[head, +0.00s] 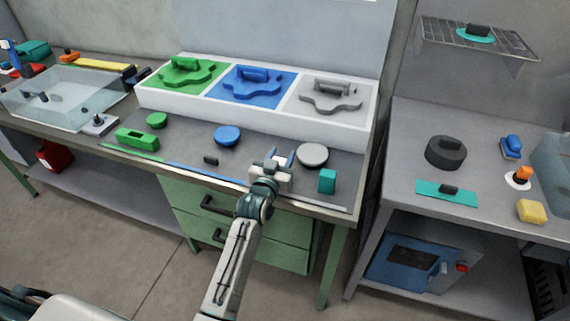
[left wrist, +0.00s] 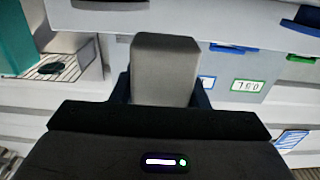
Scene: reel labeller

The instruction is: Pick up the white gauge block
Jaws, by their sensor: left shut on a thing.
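My left gripper (head: 281,158) is over the front part of the grey bench, with its two blue fingers pointing away from me. In the left wrist view a pale grey-white block (left wrist: 165,68), which I take for the white gauge block, stands between the fingers. The gripper is shut on it. In the head view I cannot make the block out clearly at the gripper. I cannot tell whether the block touches anything beneath it. My right gripper is not in view.
A teal block (head: 327,181) and a round grey disc (head: 312,155) are close right of the gripper. A blue disc (head: 227,135) and small dark block (head: 211,160) lie left. Behind is a white three-section tray (head: 290,122). A second table (head: 405,135) stands right.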

